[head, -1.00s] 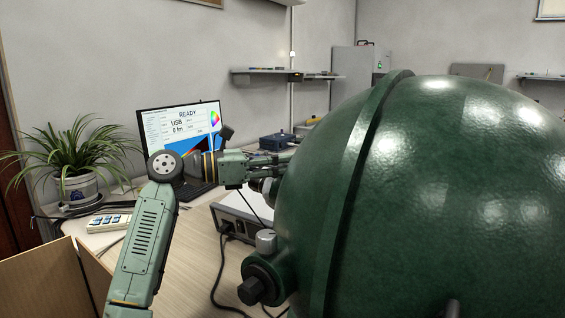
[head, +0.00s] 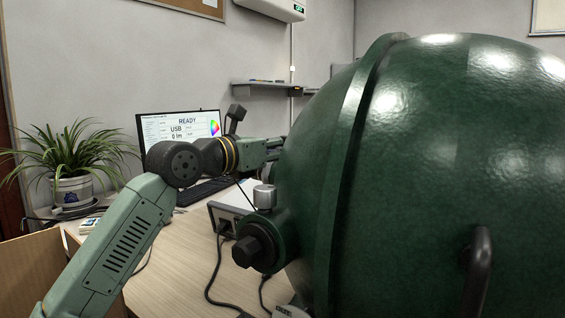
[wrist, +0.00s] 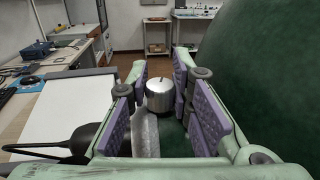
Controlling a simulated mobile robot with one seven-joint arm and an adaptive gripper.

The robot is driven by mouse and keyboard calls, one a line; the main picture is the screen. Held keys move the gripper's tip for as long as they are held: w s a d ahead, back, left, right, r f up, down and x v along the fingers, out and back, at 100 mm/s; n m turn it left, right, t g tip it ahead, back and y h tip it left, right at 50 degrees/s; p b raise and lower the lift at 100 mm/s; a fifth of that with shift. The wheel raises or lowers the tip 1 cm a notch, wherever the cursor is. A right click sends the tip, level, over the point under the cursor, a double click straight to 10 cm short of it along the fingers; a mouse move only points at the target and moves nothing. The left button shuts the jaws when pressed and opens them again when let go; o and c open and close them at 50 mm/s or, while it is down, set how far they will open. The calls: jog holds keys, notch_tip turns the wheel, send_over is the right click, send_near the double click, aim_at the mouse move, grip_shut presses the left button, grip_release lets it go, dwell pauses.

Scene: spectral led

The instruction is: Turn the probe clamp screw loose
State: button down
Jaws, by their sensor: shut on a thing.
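In the head view the arm reaches behind the large green sphere (head: 430,150), which hides the gripper. Another silver knob (head: 265,196) stands upright on the sphere's near port, above a black fitting (head: 246,251). No fingers are around that knob.
The desk (head: 175,270) carries a monitor (head: 180,126), a keyboard, a grey box (head: 228,217) with black cables, and a potted plant (head: 75,185). The sphere is close on the right. Beyond the desk, the wrist view shows open floor (wrist: 118,64).

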jog(key=shift+f+n+t+y+b, duration=0.1)
jog(key=shift+n+t+y+b, duration=0.55)
jog(key=shift+y+b, duration=0.25)
jog(key=c, duration=1.7)
grip_release()
jog(key=shift+a, duration=0.1)
jog(key=v, duration=1.2)
jog(key=shift+s, duration=0.1)
